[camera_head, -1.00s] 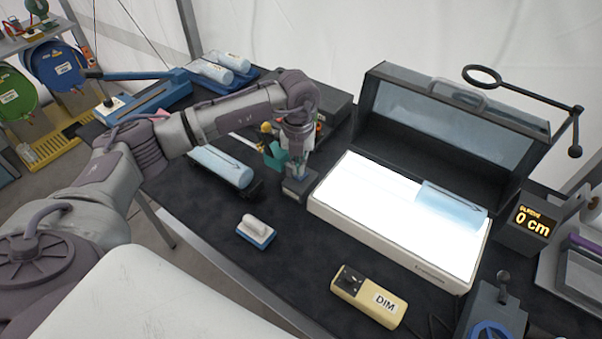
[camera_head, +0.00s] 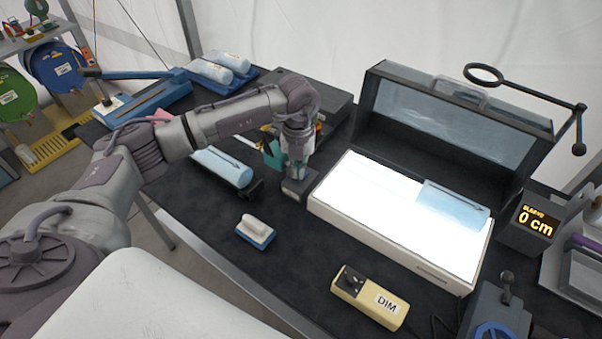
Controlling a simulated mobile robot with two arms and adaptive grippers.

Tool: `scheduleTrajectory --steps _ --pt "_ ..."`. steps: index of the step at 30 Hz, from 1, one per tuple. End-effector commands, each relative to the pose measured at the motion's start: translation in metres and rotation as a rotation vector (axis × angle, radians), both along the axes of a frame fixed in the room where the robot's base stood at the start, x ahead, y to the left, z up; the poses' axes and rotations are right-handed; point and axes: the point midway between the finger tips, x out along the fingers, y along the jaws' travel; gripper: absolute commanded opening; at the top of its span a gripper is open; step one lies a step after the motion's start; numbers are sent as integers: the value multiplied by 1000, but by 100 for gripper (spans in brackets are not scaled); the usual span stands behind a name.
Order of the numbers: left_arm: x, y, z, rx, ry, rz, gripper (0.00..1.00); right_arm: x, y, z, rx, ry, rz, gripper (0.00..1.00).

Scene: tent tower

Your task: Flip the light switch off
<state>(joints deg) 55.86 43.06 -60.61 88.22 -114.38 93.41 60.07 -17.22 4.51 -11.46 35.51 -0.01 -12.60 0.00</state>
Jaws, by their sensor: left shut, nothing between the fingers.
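A cream box marked DIM (camera_head: 378,304) with a black control (camera_head: 351,280) on its left end lies on the black table. The light box (camera_head: 400,222) behind it glows bright white, with a pale blue sleeve (camera_head: 454,204) on its panel. No other part clearly shows as a light switch. My left gripper (camera_head: 297,174) is shut and empty, pointing down just above a small grey block (camera_head: 297,189), left of the light box. Whether it touches the block I cannot tell. My right gripper is not in view.
A blue-based white-handled block (camera_head: 256,230) and a pale blue roll (camera_head: 223,167) lie near my left gripper.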

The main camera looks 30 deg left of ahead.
Motion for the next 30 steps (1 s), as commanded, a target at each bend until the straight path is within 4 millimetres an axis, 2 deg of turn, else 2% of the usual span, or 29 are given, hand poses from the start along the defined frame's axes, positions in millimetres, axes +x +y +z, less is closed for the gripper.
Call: scheduleTrajectory --steps 20,30 --pt "-1 0 -9 0 2 0 0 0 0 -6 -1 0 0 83" --pt "0 0 14 1 1 0 0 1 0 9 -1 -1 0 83"
